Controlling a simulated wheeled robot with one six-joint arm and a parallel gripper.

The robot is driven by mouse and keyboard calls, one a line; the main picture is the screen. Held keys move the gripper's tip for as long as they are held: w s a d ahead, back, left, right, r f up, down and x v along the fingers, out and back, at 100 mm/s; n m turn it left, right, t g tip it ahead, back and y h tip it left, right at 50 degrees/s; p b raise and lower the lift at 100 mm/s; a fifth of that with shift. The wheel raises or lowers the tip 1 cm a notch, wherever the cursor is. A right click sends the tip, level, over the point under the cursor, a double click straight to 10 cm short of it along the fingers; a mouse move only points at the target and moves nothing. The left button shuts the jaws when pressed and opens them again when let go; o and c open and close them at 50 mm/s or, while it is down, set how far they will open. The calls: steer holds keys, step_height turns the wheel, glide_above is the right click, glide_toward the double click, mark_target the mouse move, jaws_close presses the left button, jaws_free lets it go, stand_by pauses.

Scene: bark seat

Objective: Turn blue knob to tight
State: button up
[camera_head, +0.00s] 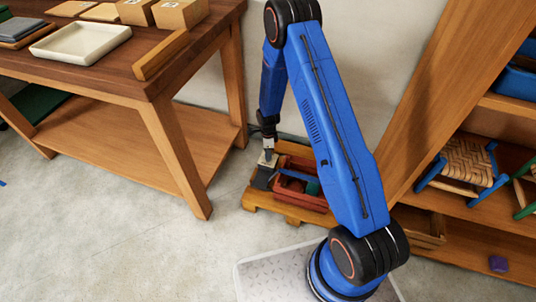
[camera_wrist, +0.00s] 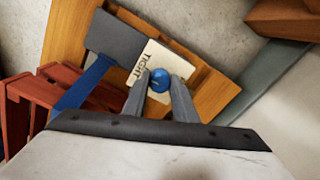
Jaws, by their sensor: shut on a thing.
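The blue knob (camera_wrist: 159,80) shows in the wrist view as a round ball between the two fingertips of my gripper (camera_wrist: 160,84). My gripper is shut on it. The knob sits over a cream plate (camera_wrist: 177,65) marked "TIGHT", and the word lies just left of the knob. A dark grey plate (camera_wrist: 117,43) and a blue strap or bar (camera_wrist: 82,88) lie to the left. In the head view my gripper (camera_head: 267,158) reaches down at the left end of the low wooden stand; the knob is too small to tell there.
The low wooden stand (camera_head: 262,207) carries a red slatted crate (camera_head: 308,198), also in the wrist view (camera_wrist: 42,90). A wooden table (camera_head: 75,70) with a white tray (camera_head: 82,43) stands left. A shelf with a woven stool (camera_head: 466,161) stands right. The floor in front is clear.

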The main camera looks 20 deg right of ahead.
steer(key=shift+m, duration=0.6)
steer(key=o, duration=1)
steer(key=shift+o, duration=0.2)
step_height(320, 180, up, 17)
steer(key=shift+r, duration=0.2)
steer(key=shift+r, duration=0.1)
